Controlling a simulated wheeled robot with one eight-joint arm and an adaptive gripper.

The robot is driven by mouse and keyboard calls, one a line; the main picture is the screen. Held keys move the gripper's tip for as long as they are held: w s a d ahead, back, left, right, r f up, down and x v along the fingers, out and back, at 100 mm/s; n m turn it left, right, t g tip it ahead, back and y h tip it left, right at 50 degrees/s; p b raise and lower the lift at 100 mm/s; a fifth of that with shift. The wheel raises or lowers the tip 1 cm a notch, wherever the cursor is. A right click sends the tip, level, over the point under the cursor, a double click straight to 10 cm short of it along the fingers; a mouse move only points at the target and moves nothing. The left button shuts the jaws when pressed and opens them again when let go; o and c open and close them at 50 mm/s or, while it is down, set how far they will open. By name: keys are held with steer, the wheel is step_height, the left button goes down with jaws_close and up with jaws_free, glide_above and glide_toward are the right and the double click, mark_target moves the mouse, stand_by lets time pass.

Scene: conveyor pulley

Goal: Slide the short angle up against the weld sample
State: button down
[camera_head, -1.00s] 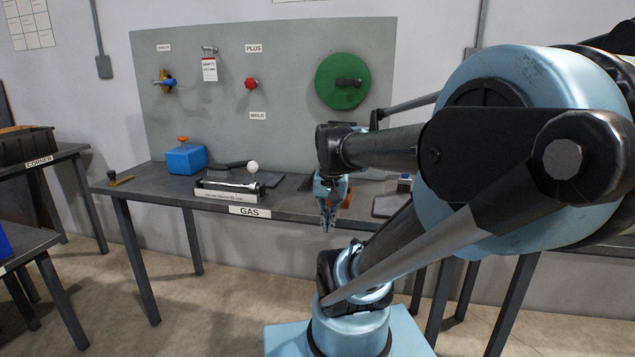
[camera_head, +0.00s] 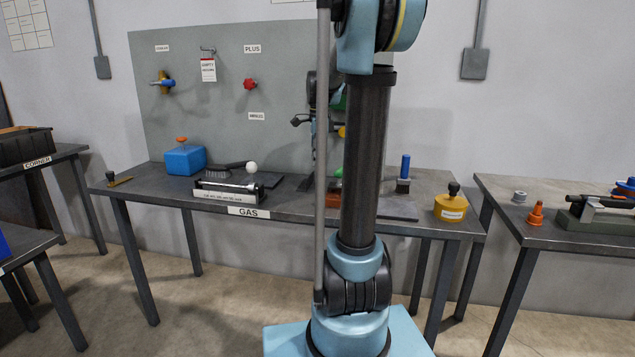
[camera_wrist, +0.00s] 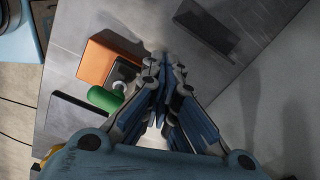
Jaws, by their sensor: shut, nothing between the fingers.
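My gripper (camera_wrist: 163,68) points down over the grey table, its fingers together and empty. In the head view it (camera_head: 315,152) hangs partly behind my own arm. A dark bar, which looks like the short angle (camera_wrist: 207,26), lies flat on the table beyond the fingertips in the wrist view, apart from them. A dark piece beside my arm in the head view (camera_head: 305,183) may be the same part. I cannot tell the weld sample for certain; an orange block (camera_wrist: 101,62) with a small dark part (camera_wrist: 123,71) beside it lies left of the fingertips.
The upright panel (camera_head: 230,120) rises behind.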

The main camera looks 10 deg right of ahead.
mark_target(318, 186)
steer(key=w+d+m, duration=0.1)
steer(key=w+m, duration=0.3)
steer(key=w, duration=0.3)
steer(key=f, duration=1)
steer(key=shift+s+d+f, duration=0.1)
steer(key=shift+s+f, duration=0.05)
steer(key=shift+s, duration=0.05)
steer(key=w+a, duration=0.1)
steer(key=a, duration=0.2)
steer(key=w+a, duration=0.1)
steer(key=a, duration=0.1)
steer(key=w+a, duration=0.2)
steer(key=a, duration=0.1)
steer(key=shift+a, duration=0.3)
step_height(318, 186, up, 10)
stand_by(0.4)
